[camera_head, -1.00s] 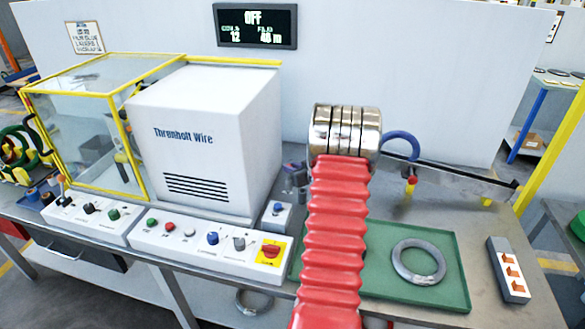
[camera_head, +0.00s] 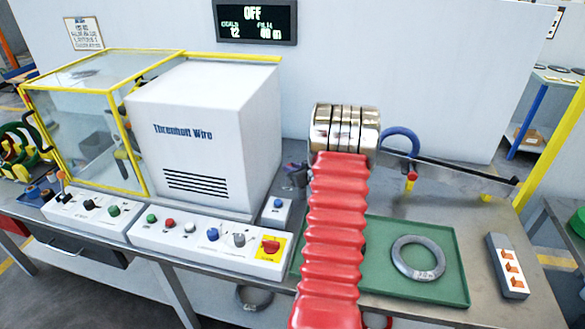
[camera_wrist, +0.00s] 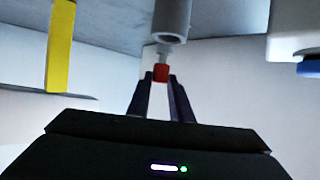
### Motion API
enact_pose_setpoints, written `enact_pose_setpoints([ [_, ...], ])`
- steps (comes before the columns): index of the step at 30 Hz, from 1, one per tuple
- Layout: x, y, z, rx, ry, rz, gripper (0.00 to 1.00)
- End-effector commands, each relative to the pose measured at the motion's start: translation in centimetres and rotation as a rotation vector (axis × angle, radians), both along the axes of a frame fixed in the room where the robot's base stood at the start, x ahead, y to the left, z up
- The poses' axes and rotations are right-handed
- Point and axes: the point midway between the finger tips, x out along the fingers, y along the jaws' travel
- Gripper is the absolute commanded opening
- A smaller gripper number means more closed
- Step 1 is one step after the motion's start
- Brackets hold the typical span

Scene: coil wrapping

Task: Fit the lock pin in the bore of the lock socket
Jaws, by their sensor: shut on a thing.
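In the wrist view my gripper (camera_wrist: 160,92) is shut on the lock pin (camera_wrist: 161,72), holding it by its red head. The pin's thin grey shank points up in the picture, at the mouth of a grey cylinder that looks like the lock socket (camera_wrist: 174,15). The socket's round dark bore faces the pin. The shank tip overlaps the lower rim of the mouth; I cannot tell whether it is inside the bore. In the head view my arm hides the pin, and I cannot make out the gripper clearly.
A small box with a blue button (camera_head: 277,209) stands left of my arm, by the white Threnholt Wire machine (camera_head: 205,135). A control panel (camera_head: 205,240) runs along the front. A green mat (camera_head: 450,290) with a grey coil (camera_head: 418,258) lies to the right. A remote (camera_head: 508,266) lies beyond.

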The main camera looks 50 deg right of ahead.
Motion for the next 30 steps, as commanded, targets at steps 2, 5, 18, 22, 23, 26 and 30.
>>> enact_pose_setpoints([
  [2,0.0,0.0,-0.2,0.001,0.0,0.0,0.0],
  [5,0.0,0.0,-0.3,0.001,0.0,0.0,0.0],
  [18,0.0,0.0,-1.1,0.0,-0.001,0.0,0.0],
  [22,0.0,0.0,-1.3,0.0,0.0,0.0,0.0],
  [23,0.0,0.0,-1.4,0.0,0.0,0.0,0.0],
  [26,0.0,0.0,-1.3,0.0,0.0,-0.001,0.25],
  [30,0.0,0.0,-1.3,0.0,0.0,0.0,0.35],
])
